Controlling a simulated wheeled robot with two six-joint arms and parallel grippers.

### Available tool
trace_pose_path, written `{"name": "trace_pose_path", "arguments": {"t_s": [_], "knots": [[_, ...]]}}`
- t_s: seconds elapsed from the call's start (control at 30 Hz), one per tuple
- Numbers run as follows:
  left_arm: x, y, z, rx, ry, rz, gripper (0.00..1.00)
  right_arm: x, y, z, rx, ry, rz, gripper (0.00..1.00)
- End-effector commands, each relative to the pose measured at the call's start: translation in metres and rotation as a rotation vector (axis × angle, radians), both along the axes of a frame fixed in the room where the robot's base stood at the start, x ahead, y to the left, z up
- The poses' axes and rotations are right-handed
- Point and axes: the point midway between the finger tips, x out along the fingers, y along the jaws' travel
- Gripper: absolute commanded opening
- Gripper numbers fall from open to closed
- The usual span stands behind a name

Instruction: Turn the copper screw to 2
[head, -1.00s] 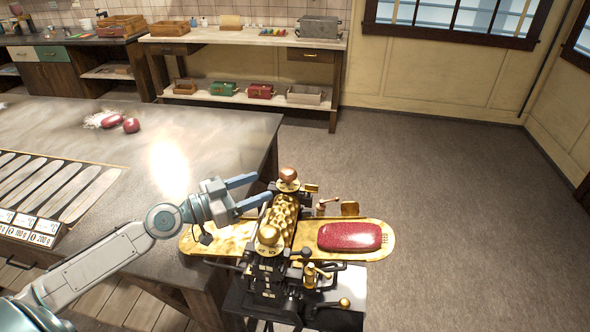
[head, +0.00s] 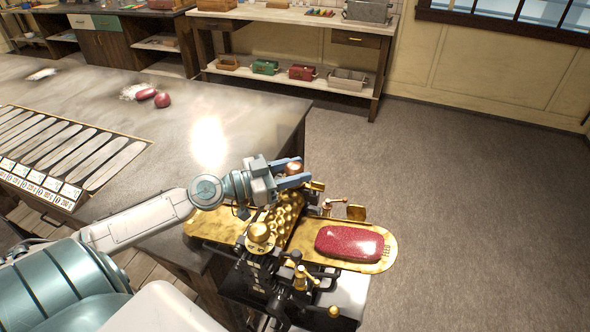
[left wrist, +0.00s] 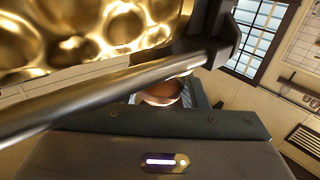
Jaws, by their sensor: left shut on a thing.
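The copper screw (head: 294,168) is a round copper knob at the far end of the brass drop roller machine (head: 284,222). My left gripper (head: 297,172) has its two blue fingers on either side of this knob and is shut on it. In the left wrist view the copper screw (left wrist: 160,92) shows between the fingers, partly hidden by a dark metal bar. Its dial marks cannot be read. A brass knob (head: 258,232) stands at the machine's near end. My right gripper is not in view.
A dark red slab (head: 348,243) lies on the brass tray at the machine's right. The workbench (head: 250,115) at left holds red lumps (head: 162,100) and a rack of long moulds (head: 75,150). The floor at right is clear.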

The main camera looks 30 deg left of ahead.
Motion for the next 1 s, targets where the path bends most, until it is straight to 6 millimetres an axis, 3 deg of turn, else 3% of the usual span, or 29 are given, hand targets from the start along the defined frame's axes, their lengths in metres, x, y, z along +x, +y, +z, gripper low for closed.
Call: {"name": "trace_pose_path", "arguments": {"t_s": [0.03, 0.1, 0.53, 1.0], "knots": [[0.000, 0.000, 0.000, 0.000, 0.000, 0.000, 0.27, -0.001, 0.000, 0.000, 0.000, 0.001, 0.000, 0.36], [0.000, 0.000, 0.000, 0.000, 0.000, 0.000, 0.16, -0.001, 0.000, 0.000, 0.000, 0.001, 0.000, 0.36], [0.001, 0.000, -0.001, 0.001, -0.001, -0.033, 0.16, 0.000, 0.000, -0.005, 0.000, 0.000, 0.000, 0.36], [0.001, 0.000, -0.002, 0.001, -0.002, -0.186, 0.16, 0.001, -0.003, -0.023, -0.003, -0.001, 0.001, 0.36]]}}
